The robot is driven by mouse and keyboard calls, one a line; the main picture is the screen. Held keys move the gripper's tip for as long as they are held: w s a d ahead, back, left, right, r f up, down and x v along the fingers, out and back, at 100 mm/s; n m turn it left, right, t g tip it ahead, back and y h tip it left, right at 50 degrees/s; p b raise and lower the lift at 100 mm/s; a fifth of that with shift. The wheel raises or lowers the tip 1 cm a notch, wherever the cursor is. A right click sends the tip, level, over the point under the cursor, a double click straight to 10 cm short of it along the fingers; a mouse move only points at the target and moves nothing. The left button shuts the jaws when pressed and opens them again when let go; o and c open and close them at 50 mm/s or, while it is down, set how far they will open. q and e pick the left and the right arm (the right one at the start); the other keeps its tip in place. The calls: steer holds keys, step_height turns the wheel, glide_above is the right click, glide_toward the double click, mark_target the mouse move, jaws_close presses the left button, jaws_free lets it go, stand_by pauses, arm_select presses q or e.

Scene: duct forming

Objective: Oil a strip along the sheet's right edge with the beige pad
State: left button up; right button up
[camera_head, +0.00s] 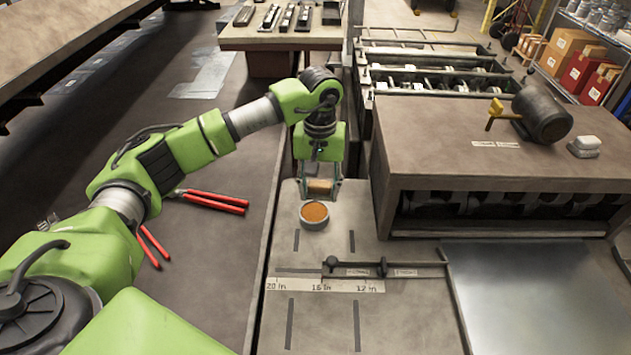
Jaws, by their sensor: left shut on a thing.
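My left gripper (320,190) points down over the machine's side table and is shut on the beige pad (320,186). The pad shows as a small tan block between the fingers. A round grey cup with orange-brown oil (314,213) stands just in front of and below the pad in the picture. I cannot tell whether the pad touches the cup. The shiny metal sheet (530,290) lies flat at the lower right, in front of the machine. Its right edge is near the picture's right side. My right gripper is not in view.
A bar with dark knobs (385,267) lies across the side table (415,320), near an inch scale (325,285). The forming machine (470,155) carries a motor (541,114) and a whitish block (585,146). Red-handled tools (215,201) lie on the dark bench at left.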

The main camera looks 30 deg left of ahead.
mark_target(314, 217)
arm_select(q)
steer(key=shift+w+a+f+n, duration=0.3)
steer(key=shift+a+f, duration=0.1)
steer(key=shift+a, duration=0.2)
steer(key=shift+w+a+f, duration=0.1)
steer(key=shift+a+f, duration=0.25)
steer(key=shift+f, duration=0.05)
steer(key=shift+d+f, duration=0.1)
steer(key=shift+f, duration=0.4)
steer(key=shift+f+b, duration=1.1)
steer(key=shift+f, duration=1.2)
steer(key=shift+f+b, duration=0.45)
steer(key=shift+f+b, duration=0.15)
steer(key=shift+b, duration=0.2)
